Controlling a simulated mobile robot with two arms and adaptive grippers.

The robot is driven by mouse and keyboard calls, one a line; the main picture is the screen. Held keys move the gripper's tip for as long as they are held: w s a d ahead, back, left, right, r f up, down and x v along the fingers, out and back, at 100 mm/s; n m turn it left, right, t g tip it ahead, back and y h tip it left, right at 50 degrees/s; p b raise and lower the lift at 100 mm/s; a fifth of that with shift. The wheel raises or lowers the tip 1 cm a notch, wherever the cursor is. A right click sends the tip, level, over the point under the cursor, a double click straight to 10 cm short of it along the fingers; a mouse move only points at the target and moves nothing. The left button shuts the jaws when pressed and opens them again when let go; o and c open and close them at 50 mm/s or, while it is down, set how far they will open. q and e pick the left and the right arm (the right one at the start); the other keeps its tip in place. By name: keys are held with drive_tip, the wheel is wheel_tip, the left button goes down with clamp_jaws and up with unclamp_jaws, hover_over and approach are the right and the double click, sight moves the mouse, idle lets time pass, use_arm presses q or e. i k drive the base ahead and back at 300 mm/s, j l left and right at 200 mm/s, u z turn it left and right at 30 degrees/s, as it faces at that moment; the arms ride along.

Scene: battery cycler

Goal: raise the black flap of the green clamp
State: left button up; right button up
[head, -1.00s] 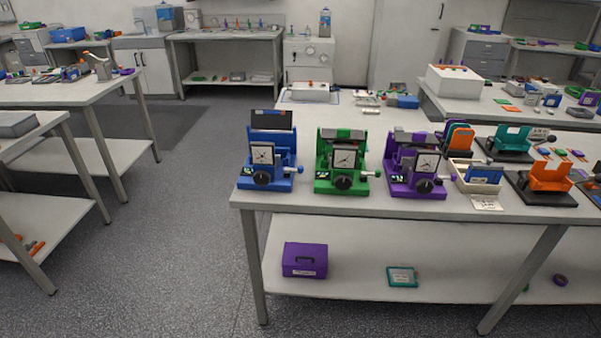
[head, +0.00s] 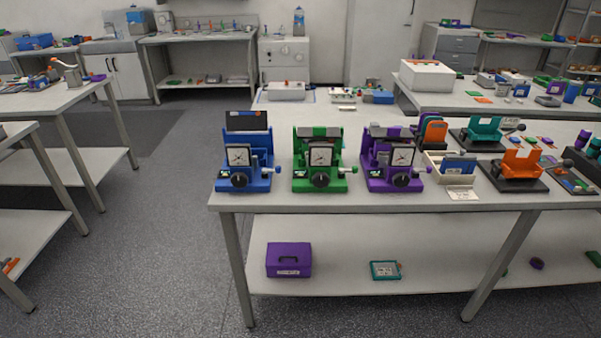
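The green clamp (head: 299,172) stands upright on the near table, between a blue clamp (head: 262,171) and a purple clamp (head: 375,171). It has a square white dial on its front, a black knob below the dial and a small lever at its right side. A dark flap (head: 319,131) shows along its top and looks lowered, lying nearly flat. The blue clamp's black flap (head: 246,120) stands upright. The purple clamp's flap looks lowered too. Neither of my grippers is in the head view.
The clamps stand near the front edge of the table (head: 330,203). To their right are a white box with cards (head: 441,164) and orange (head: 522,163) and teal (head: 484,130) holders on black bases. A purple box (head: 289,260) lies on the lower shelf. Floor in front is clear.

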sight(307, 133)
drive_tip(key=i+j+z, duration=0.1)
drive_tip(key=i+j, duration=0.4)
drive_tip(key=i+j+z, duration=0.1)
drive_tip(key=i+j, duration=0.4)
drive_tip(key=i+j+z, duration=0.1)
drive_tip(key=i+j, duration=0.35)
drive_tip(key=j, duration=0.2)
drive_tip(key=i+j, duration=0.45)
drive_tip(key=j, duration=0.15)
drive_tip(key=l+z, duration=0.05)
